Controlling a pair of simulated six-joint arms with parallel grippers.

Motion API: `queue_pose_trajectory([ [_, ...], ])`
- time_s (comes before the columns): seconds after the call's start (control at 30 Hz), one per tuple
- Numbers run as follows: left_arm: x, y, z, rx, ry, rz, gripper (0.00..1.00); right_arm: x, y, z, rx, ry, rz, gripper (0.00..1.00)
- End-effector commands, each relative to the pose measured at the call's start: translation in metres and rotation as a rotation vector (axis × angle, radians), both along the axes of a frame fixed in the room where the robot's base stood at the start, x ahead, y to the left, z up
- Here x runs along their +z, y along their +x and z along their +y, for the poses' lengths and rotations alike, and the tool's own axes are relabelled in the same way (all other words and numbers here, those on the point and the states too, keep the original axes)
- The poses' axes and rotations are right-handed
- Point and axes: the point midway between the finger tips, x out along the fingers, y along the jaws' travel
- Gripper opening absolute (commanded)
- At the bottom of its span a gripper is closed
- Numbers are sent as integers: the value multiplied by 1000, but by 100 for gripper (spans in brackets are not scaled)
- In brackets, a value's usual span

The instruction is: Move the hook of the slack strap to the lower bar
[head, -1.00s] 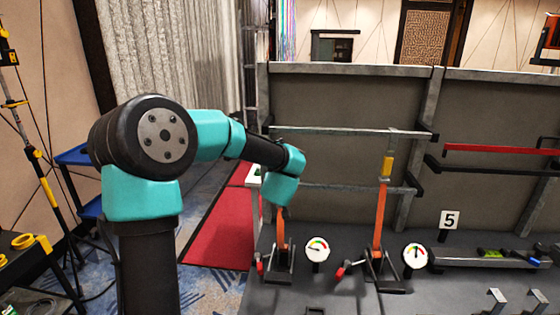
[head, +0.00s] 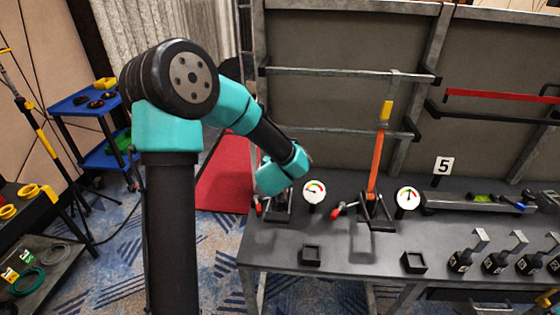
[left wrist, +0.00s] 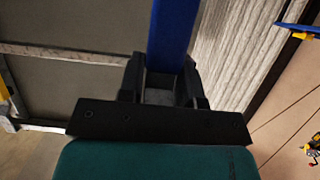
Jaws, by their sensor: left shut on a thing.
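My left gripper (left wrist: 165,78) is shut on a blue piece (left wrist: 172,30) in the left wrist view; a grey part shows between the fingers. In the head view my wrist is low at the left ratchet (head: 280,210), hiding the fingers, the blue piece and the left strap. The left gauge (head: 314,192) has its needle toward the left. The upper bar (head: 340,73) and lower bar (head: 398,134) run across the grey panel. The other orange strap (head: 376,160), with a yellow sleeve (head: 386,111), stands taut up toward the upper bar. My right gripper is not in view.
The right ratchet (head: 376,212) and right gauge (head: 408,198) stand on the dark bench beside my wrist. A red bar (head: 500,96) and a number 5 sign (head: 443,167) are further right.

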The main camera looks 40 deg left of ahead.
Motion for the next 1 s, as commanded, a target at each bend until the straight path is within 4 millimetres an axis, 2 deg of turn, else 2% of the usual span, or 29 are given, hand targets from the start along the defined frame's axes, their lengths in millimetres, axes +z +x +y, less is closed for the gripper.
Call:
queue_pose_trajectory([
  [1.0,0,50,28,1,0,0,11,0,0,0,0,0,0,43],
])
